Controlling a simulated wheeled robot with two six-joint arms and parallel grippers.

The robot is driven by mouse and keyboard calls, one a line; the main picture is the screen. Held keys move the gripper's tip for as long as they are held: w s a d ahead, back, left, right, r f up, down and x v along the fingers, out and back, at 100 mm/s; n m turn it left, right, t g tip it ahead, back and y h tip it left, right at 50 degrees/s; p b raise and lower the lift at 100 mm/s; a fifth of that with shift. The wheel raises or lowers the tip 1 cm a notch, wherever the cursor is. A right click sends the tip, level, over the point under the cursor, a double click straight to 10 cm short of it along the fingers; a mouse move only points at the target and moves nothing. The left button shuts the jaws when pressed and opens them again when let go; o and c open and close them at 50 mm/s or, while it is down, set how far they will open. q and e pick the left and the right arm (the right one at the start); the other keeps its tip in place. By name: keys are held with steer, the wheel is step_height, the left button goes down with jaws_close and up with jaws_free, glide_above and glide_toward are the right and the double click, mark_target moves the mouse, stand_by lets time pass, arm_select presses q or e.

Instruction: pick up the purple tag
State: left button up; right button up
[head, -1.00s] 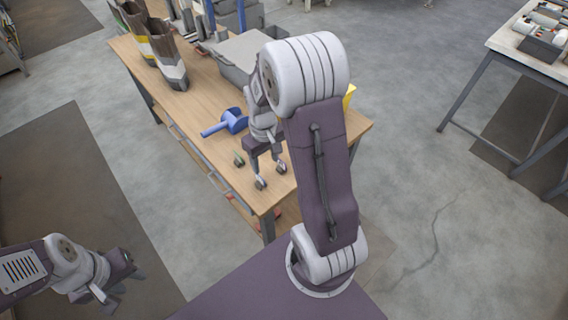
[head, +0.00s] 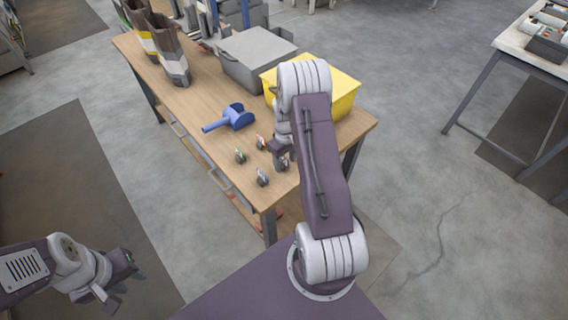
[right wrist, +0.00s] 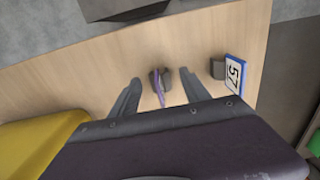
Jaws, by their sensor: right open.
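The purple tag (right wrist: 160,90) stands in a small dark holder on the wooden table. In the right wrist view it lies between the two fingers of my right gripper (right wrist: 160,79). The fingers are open, one to each side of it, and I cannot tell whether they touch it. In the head view my right gripper (head: 283,157) is low over the near right part of the table and largely hides the tag. My left gripper (head: 116,286) is away from the table at the lower left, empty, with its fingers apart.
Another tag (head: 240,156) with green and one with orange-red (head: 261,142) are close by.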

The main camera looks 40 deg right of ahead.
steer(key=shift+w+f, duration=0.15)
steer(key=shift+f, duration=0.5)
steer(key=shift+r, duration=0.1)
jaws_close()
steer(key=r, duration=0.4)
steer(key=shift+w+d+r, duration=0.1)
steer(key=shift+w+r, duration=0.1)
steer(key=shift+w, duration=0.1)
steer(key=w+d+r, duration=0.2)
steer(key=w+r, duration=0.4)
steer(key=w, duration=0.4)
steer(key=shift+w+d+r, duration=0.25)
steer(key=shift+w+d, duration=0.05)
steer(key=shift+a, duration=0.1)
